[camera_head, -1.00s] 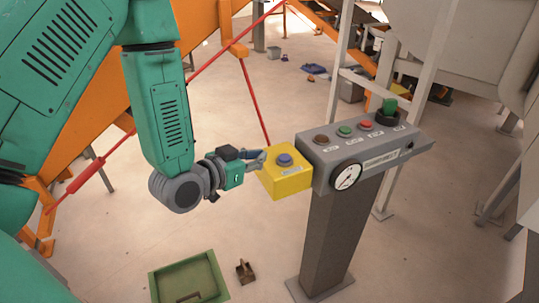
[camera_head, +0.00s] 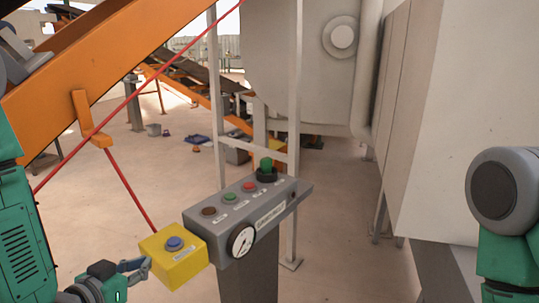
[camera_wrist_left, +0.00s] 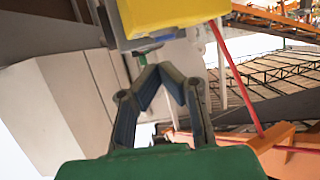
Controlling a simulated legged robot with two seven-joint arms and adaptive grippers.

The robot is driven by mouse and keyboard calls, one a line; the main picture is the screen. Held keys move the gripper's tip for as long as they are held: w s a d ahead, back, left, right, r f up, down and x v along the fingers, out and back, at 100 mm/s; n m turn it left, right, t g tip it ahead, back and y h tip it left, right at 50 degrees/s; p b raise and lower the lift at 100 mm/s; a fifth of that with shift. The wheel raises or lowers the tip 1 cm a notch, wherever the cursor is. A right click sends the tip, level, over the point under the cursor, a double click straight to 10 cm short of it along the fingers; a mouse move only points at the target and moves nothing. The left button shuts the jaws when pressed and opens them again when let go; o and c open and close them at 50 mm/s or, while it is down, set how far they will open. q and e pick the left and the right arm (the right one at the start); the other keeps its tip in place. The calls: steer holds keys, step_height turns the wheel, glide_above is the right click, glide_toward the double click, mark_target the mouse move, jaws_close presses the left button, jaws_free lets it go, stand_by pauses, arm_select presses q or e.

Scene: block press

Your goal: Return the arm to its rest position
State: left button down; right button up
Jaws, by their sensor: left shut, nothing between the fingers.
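My left gripper (camera_head: 134,265) is at the lower left in the head view, just left of the yellow box (camera_head: 175,257) with a blue button on top. In the left wrist view its fingers (camera_wrist_left: 160,70) come together at the tips with nothing between them. The yellow box also shows in the left wrist view (camera_wrist_left: 172,14), just beyond the fingertips. I cannot tell whether they touch it. Part of my right arm shows at the right edge of the head view; its gripper is out of frame.
A grey control panel (camera_head: 262,220) with several buttons, a gauge and a green knob stands on a post beside the yellow box. An orange beam (camera_head: 100,70) and a red bar (camera_head: 128,185) are at the left. A large pale cabinet (camera_head: 470,100) stands at the right.

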arm_select(q)
steer(key=s+d+f+g+y+b, duration=0.1)
steer(key=s+f+g+b, duration=0.2)
steer(key=f, duration=0.5)
steer(key=s+f+g+b, duration=0.1)
steer(key=s+f+g, duration=0.1)
steer(key=s+f, duration=0.4)
steer(key=s+d+f+g+y+b, duration=0.1)
steer(key=s+f+g+b, duration=0.2)
steer(key=f, duration=0.6)
steer(key=s+f+n+g+b, duration=0.1)
steer(key=s+f+g, duration=0.1)
steer(key=s+f, duration=0.2)
steer(key=s+f+g, duration=0.3)
steer(key=s+f, duration=0.2)
steer(key=s, duration=0.5)
steer(key=shift+s+d+n+y+b, duration=0.15)
steer(key=shift+s+n+y+b, duration=0.25)
steer(key=shift+w+f, duration=0.1)
steer(key=shift+w, duration=0.05)
